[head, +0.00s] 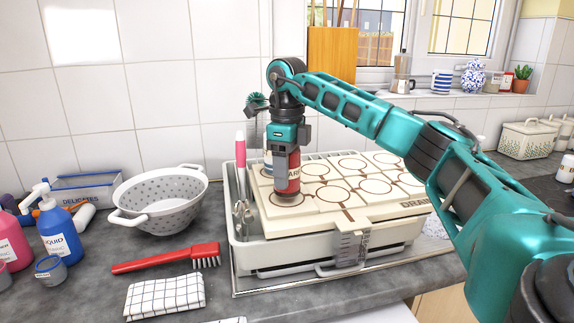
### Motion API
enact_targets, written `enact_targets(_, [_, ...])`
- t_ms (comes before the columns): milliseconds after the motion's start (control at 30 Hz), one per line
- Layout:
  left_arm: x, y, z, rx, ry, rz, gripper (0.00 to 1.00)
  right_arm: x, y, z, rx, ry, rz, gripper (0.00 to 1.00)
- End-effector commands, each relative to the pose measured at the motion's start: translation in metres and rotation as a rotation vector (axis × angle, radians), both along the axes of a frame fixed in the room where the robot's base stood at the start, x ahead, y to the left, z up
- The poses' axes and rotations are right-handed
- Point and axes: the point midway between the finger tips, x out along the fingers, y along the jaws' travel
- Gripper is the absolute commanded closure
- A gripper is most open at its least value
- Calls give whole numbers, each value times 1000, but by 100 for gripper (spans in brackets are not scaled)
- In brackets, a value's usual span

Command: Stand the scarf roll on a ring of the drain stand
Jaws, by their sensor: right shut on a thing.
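The drain stand (350,215) is a cream board with dark ring outlines, lying over a grey tub by the sink. My right gripper (287,178) points straight down at the stand's left side and is shut on a red roll with pale lettering, the scarf roll (293,180). The roll is upright, with its lower end at a ring near the front left of the stand. I cannot tell whether it touches the board. Part of the roll is hidden behind the fingers. My left gripper is not in view.
A white colander (160,203), a red brush (170,258) and a checked cloth (165,295) lie left of the tub. A pink-handled tool (240,160) stands at the tub's left end. Blue (60,235) and pink bottles stand far left. Several rings to the right are bare.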

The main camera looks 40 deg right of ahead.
Motion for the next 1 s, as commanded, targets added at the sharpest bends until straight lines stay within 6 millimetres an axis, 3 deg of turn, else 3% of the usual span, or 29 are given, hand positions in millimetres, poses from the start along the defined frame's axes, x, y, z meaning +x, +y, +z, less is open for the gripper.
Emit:
enact_targets(867, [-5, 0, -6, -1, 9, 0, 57, 0, 0, -11, 0, -1, 0, 78])
enact_targets(900, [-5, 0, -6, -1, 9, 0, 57, 0, 0, -10, 0, -1, 0, 38])
enact_targets(1000, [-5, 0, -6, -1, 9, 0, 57, 0, 0, -10, 0, -1, 0, 28])
